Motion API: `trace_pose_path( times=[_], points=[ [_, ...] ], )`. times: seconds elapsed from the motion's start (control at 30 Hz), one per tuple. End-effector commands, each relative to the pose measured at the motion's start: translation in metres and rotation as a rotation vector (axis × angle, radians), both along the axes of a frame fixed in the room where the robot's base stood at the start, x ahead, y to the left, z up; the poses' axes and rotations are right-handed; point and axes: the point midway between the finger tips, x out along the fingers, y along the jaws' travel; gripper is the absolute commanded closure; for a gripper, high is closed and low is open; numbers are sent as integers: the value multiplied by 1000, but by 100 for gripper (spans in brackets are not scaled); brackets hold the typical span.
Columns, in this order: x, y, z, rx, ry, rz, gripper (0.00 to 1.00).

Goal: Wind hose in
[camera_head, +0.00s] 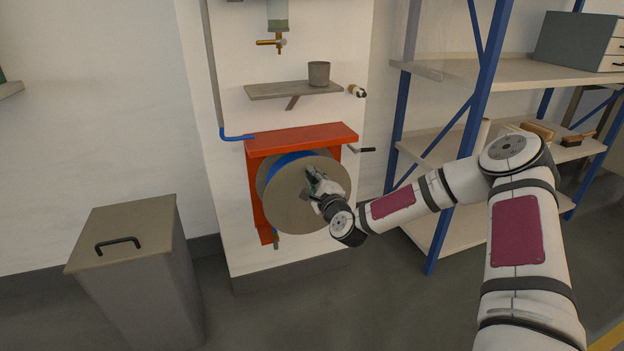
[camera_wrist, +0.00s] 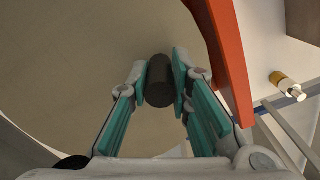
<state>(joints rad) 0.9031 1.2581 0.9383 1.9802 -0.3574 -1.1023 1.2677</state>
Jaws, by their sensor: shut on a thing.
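A hose reel with a round grey-brown disc (camera_head: 285,210) hangs on the white wall in a red-orange bracket (camera_head: 300,138). Blue hose (camera_head: 285,160) shows wound behind the disc's upper left edge, and a short hose end hangs below the reel. My gripper (camera_head: 318,182) is at the upper right of the disc. In the wrist view my gripper (camera_wrist: 160,80) is shut on a dark cylindrical crank handle (camera_wrist: 159,80), which stands out from the disc (camera_wrist: 80,60). In the head view my gripper hides the handle.
A shelf (camera_head: 280,90) with a grey cup (camera_head: 319,73) is above the reel, under a brass tap (camera_head: 272,42). A small lever (camera_head: 362,150) sticks out right of the bracket. A lidded bin (camera_head: 130,250) stands left. Blue-framed shelving (camera_head: 480,130) is right, close behind my arm.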

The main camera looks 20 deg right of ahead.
Motion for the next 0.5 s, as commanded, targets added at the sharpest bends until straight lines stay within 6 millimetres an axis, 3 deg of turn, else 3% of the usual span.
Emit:
trace_pose_path(
  times=[0.2,0.23,0.3,0.5],
  points=[
    [1,-6,0,-3,-2,-11,100],
    [1,-6,0,-4,-3,-12,79],
    [1,-6,0,-3,-3,-13,63],
    [0,-4,0,-2,-1,-7,60]
  ],
)
